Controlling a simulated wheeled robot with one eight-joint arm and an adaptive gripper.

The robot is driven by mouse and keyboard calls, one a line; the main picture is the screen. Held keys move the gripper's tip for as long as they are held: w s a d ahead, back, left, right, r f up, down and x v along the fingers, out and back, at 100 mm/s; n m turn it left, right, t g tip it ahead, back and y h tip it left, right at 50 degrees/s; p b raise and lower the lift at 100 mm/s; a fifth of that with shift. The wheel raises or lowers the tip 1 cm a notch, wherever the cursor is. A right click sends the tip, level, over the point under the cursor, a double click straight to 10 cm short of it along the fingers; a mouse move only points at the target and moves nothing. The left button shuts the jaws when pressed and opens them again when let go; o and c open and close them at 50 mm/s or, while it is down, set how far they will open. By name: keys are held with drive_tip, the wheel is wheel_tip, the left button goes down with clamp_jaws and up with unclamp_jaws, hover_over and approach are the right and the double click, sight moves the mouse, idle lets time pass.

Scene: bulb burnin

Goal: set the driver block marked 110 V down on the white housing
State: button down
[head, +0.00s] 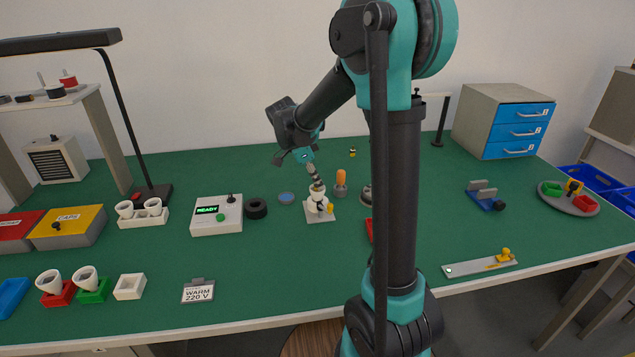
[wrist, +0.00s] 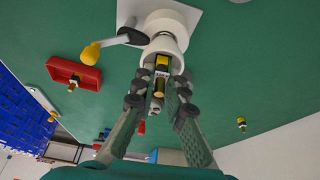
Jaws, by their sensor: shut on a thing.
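My gripper (wrist: 161,84) is shut on a small yellow-and-black driver block (wrist: 161,66), whose marking I cannot read. The block is at the mouth of the white housing (wrist: 172,44); I cannot tell whether it touches or rests inside. In the head view my gripper (head: 314,174) points down at the white housing (head: 317,193), which stands on a fixture with a white base plate (head: 322,217). The block is not distinct there.
A red tray (wrist: 88,73) beside the fixture holds another small block. A loose yellow-and-black block (head: 352,152) lies behind. A card (head: 198,292) reads WARM 220 V.

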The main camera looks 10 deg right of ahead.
drive_tip(key=c, duration=1.5)
unclamp_jaws()
drive_tip(key=v, duration=1.2)
